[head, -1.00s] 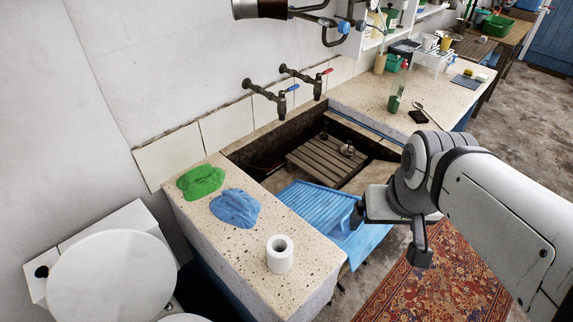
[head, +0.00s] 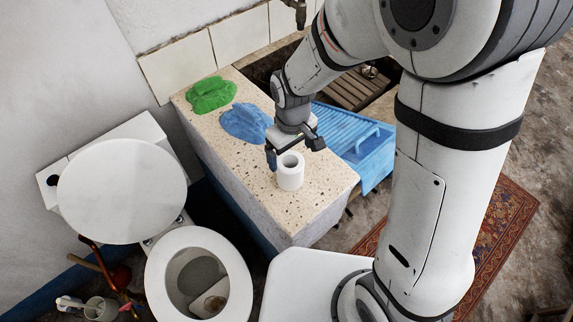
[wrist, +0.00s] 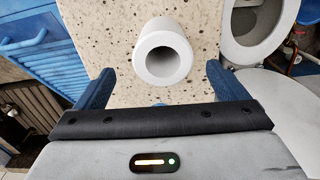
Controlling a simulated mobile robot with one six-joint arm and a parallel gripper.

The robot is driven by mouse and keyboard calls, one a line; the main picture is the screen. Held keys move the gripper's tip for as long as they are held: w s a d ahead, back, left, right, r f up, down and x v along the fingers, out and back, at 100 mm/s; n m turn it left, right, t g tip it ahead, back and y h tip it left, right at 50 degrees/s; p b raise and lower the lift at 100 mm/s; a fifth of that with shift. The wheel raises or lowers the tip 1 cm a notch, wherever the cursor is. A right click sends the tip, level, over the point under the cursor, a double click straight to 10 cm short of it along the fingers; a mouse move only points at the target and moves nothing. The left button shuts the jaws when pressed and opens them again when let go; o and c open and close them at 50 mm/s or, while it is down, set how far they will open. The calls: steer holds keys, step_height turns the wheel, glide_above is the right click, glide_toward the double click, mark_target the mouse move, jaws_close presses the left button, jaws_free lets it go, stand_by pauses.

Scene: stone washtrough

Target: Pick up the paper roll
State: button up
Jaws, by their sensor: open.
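The white paper roll (head: 290,171) stands upright on the speckled stone ledge (head: 250,175), close to its right edge in the head view. In the wrist view the paper roll (wrist: 163,53) shows its round hole, just beyond the fingers and roughly between their lines. My gripper (head: 294,150) is at the roll's far side, low over the ledge, with its fingers apart. The wrist view shows both blue fingers of my gripper (wrist: 155,88) spread wide, with nothing between them. I cannot tell whether a finger touches the roll.
A green cloth (head: 211,94) and a blue cloth (head: 246,123) lie on the ledge behind. A blue rack (head: 362,145) is right of the ledge. A toilet (head: 200,275) with its seat stands at the left front. A patterned rug (head: 500,215) lies on the right floor.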

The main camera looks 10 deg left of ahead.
mark_target(290, 170)
steer(key=shift+a+f, duration=0.2)
steer(key=shift+f, duration=0.3)
steer(key=f, duration=0.5)
steer(key=f+p, duration=0.1)
steer(key=f, duration=0.1)
steer(key=shift+s+d+f, duration=0.1)
steer(key=shift+s+f, duration=0.05)
steer(key=shift+s, duration=0.1)
steer(key=c, duration=1.1)
